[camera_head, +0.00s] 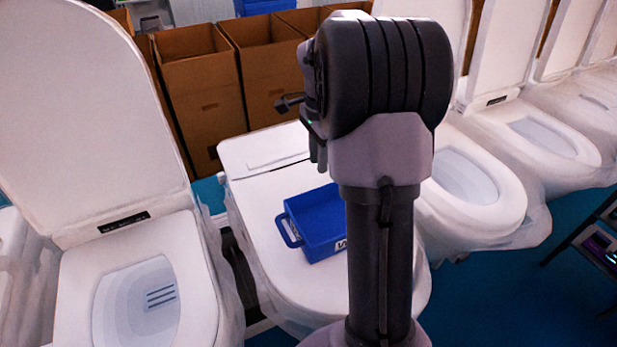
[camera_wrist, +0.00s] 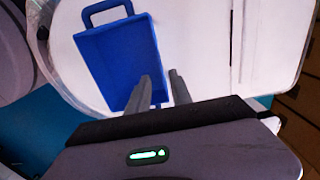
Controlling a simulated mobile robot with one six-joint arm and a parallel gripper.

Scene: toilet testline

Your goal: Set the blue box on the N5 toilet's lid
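The blue box (camera_head: 318,222), an open tray with a loop handle on its left side, rests on the closed white lid (camera_head: 285,285) of the middle toilet. No N5 mark is readable there. In the wrist view the blue box (camera_wrist: 118,60) lies on the white lid (camera_wrist: 205,45) with its handle toward the top. One finger overlaps the box's right edge in the picture and the other is over the bare lid. In the head view my arm hides most of the gripper.
A toilet with its lid raised (camera_head: 95,110) stands at left. More open toilets, such as one at right (camera_head: 540,135), continue the row. Cardboard boxes (camera_head: 200,90) stand behind. The blue floor (camera_head: 500,290) is clear at lower right, beside a dark rack (camera_head: 590,245).

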